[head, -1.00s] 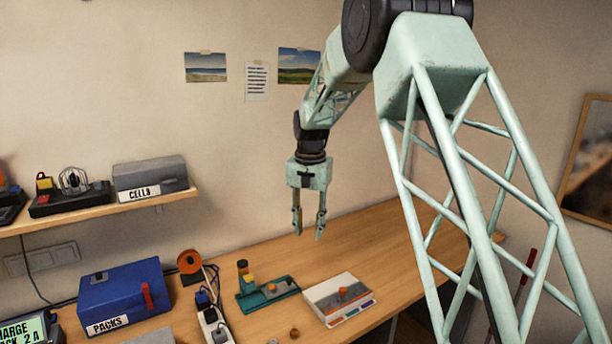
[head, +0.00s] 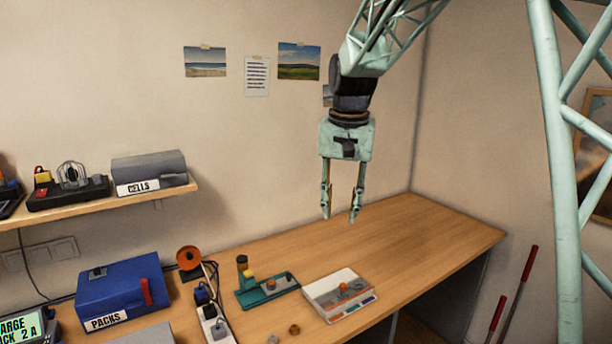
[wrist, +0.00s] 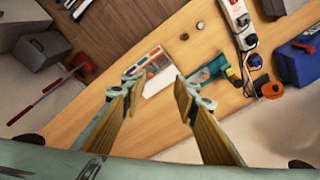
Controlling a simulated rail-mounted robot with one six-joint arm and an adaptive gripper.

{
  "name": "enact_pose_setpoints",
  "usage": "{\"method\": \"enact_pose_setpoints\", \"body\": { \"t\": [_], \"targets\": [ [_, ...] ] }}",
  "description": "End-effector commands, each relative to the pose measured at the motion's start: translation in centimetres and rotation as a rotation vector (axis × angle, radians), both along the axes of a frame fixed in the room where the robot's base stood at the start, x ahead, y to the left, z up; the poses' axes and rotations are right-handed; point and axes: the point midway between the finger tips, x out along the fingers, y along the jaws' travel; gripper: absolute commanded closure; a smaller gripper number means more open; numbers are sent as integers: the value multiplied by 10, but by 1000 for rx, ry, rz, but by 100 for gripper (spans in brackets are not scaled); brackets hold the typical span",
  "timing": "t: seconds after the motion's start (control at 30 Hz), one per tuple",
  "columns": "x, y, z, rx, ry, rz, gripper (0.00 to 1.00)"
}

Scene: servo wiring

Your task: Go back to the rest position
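My gripper (head: 340,218) hangs fingers-down in the air above the right part of the wooden table (head: 420,228). Its two fingers are apart with nothing between them. In the wrist view my gripper (wrist: 155,85) is also open and empty, the table (wrist: 130,75) well below. The white tray (head: 322,302) with an orange piece in it and the teal fixture (head: 262,296) with a yellow block stand on the table, lower than the fingers and left of or below them in the head view.
The blue PACKS box (head: 124,290), orange spool (head: 189,258) and power strip (head: 212,325) stand on the table's left. A shelf (head: 110,207) carries the CELLS box (head: 150,172). Red-handled tools (head: 517,290) lean at the right. The table's right end is clear.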

Motion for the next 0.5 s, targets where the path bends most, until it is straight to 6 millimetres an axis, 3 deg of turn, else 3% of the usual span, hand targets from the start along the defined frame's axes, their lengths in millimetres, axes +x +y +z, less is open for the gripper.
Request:
{"method": "enact_pose_setpoints", "body": {
  "t": [0.5],
  "targets": [
    [-87, -36, 37, -5, -43, 41, 72]
  ]
}}
